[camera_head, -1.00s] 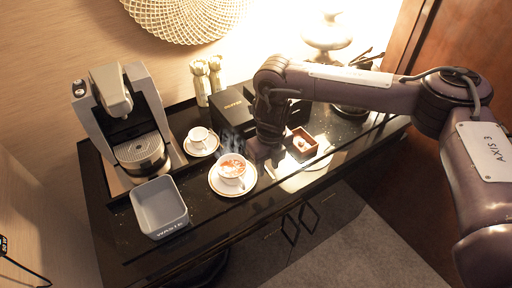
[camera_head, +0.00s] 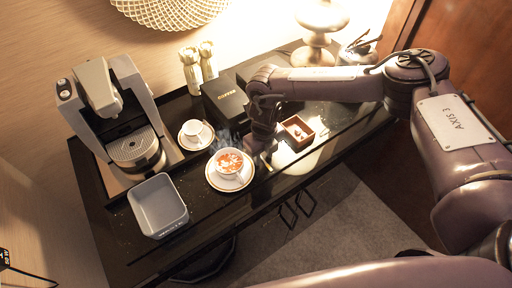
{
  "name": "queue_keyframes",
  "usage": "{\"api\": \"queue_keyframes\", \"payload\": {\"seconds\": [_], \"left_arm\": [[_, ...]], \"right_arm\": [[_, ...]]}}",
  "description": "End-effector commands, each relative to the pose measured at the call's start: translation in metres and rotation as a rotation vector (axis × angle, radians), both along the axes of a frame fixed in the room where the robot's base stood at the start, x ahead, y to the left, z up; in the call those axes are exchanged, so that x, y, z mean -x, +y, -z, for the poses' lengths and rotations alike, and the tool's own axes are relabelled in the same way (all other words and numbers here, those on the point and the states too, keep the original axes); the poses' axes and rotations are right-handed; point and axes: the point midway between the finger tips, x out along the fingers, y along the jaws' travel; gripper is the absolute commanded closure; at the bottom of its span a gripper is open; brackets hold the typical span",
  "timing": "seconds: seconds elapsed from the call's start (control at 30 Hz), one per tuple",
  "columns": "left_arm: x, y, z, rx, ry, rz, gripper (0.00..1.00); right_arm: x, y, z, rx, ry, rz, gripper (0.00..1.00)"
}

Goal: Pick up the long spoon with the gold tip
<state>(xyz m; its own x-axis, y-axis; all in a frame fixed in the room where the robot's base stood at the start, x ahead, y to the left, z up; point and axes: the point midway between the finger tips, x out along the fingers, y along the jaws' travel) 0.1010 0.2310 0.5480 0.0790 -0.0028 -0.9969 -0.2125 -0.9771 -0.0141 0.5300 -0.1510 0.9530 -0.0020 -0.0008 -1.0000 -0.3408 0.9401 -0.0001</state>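My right arm comes in from the right, over the black counter. My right gripper (camera_head: 260,147) points down beside the cup (camera_head: 229,163) of red-and-white patterned drink. Its fingers are dark and small, so I cannot tell whether they are open or shut or hold anything. I cannot make out the long spoon with the gold tip clearly. Some thin dark stick-like items (camera_head: 362,42) show at the back right, partly hidden by my arm. My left gripper is not in view.
A coffee machine (camera_head: 118,112) and a grey waste bin (camera_head: 158,206) stand at the left. A small white cup (camera_head: 193,130), a black box (camera_head: 225,95), gold-topped bottles (camera_head: 191,68), a small brown box (camera_head: 298,132) and a lamp (camera_head: 318,22) crowd the counter.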

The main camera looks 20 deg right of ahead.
Motion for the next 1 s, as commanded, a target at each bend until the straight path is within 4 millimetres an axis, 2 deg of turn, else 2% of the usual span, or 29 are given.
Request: {"api": "queue_keyframes", "payload": {"seconds": [0.1, 0.2, 0.47, 0.83, 1.0], "left_arm": [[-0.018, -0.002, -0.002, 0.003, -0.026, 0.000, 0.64], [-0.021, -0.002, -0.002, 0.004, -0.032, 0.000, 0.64], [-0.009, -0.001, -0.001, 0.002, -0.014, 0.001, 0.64], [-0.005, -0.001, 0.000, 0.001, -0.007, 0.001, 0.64], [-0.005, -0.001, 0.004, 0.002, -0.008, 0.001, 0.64]], "right_arm": [[0.000, 0.000, 0.002, 0.000, -0.001, 0.000, 0.67], [0.000, 0.000, 0.002, 0.000, 0.000, 0.000, 0.67], [0.000, 0.000, 0.001, 0.000, 0.000, 0.000, 1.00], [0.000, 0.000, 0.001, 0.000, 0.000, 0.000, 1.00], [-0.001, 0.000, -0.007, -0.001, -0.001, -0.001, 1.00]]}}
